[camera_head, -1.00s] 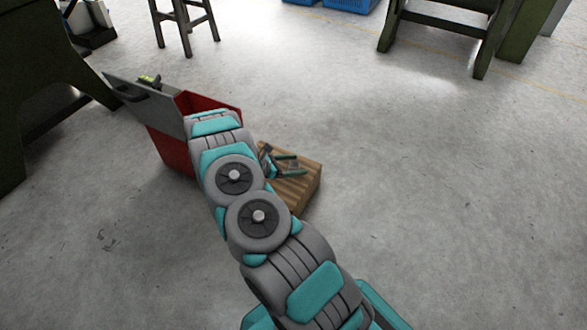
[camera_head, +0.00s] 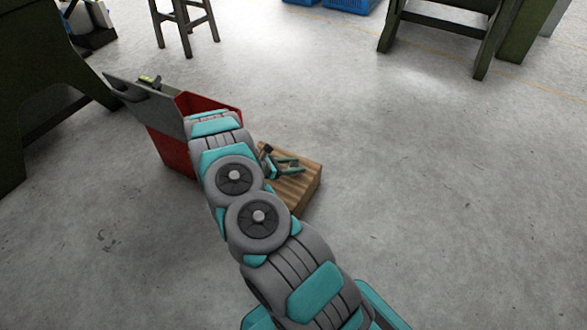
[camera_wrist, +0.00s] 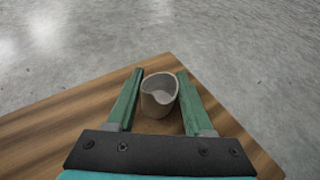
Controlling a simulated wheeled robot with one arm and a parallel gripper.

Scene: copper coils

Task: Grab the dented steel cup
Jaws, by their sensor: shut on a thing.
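The steel cup (camera_wrist: 158,101) shows in the wrist view as a small grey-beige cup, upright, with an uneven, dipped rim. It is between the two green fingers of my gripper (camera_wrist: 160,77), which are shut on it near their tips. The cup stands over the striped wooden surface, and I cannot tell whether it is lifted. In the head view my gripper (camera_head: 291,164) is over the wooden block (camera_head: 303,190), and I cannot make out the cup there.
A red box (camera_head: 172,152) with a raised grey lid (camera_head: 150,103) stands left of the wooden block. A dark stool (camera_head: 184,25) and blue crates (camera_head: 345,5) are at the back. The floor to the right is clear.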

